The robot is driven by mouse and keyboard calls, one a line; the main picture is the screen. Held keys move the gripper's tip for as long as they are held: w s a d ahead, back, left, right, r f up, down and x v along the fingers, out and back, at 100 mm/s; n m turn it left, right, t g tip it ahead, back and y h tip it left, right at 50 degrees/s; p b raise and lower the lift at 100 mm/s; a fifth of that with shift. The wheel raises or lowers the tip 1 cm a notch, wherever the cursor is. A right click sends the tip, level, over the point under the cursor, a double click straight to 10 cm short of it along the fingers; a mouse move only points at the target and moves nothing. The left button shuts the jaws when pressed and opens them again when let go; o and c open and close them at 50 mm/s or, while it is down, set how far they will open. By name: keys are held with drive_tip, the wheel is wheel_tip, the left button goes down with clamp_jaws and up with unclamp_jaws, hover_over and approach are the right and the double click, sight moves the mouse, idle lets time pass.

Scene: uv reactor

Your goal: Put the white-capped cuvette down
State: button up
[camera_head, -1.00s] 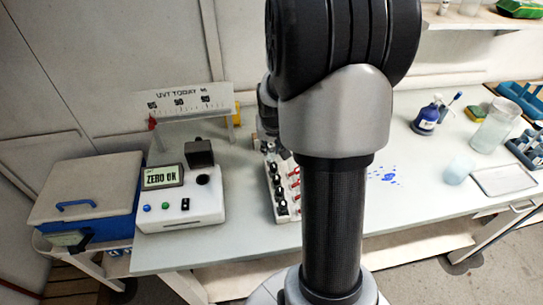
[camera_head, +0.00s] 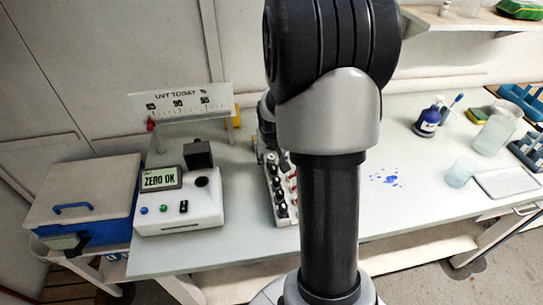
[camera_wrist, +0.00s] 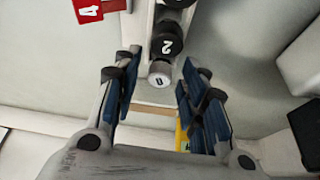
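The white-capped cuvette shows in the wrist view as a white cap (camera_wrist: 160,75) marked 0, at the end of a rack row. My gripper (camera_wrist: 160,68) is open, with its blue-padded fingers on either side of the white cap and visible gaps between them and it. A black cap (camera_wrist: 166,42) marked 2 stands beside the white one, farther up the row. The rack (camera_head: 268,198) with black and red caps shows in the head view, partly hidden by my arm. My gripper is largely hidden there.
The photometer (camera_head: 180,212) reading ZERO OK stands left of the rack, with a blue-and-grey box (camera_head: 84,190) farther left. A sign (camera_head: 180,101) stands behind. Blue drops (camera_head: 385,179), a glass beaker (camera_head: 461,172) and a bottle (camera_head: 427,122) are to the right.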

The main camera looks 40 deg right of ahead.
drive_tip(key=p+v, duration=0.4)
drive_tip(key=v, duration=0.8)
drive_tip(key=s+a+r+n, duration=0.35)
drive_tip(key=a+r, duration=0.45)
drive_tip(key=a, duration=0.5)
drive_tip(key=s+a+r+n+t+y, duration=0.1)
drive_tip(key=s+a+r+n+y, duration=0.1)
drive_tip(key=s+a, duration=0.8)
drive_tip(key=shift+s+a+r+n+y, duration=0.35)
drive_tip(key=shift+s+n, duration=0.5)
drive_tip(key=shift+s, duration=0.3)
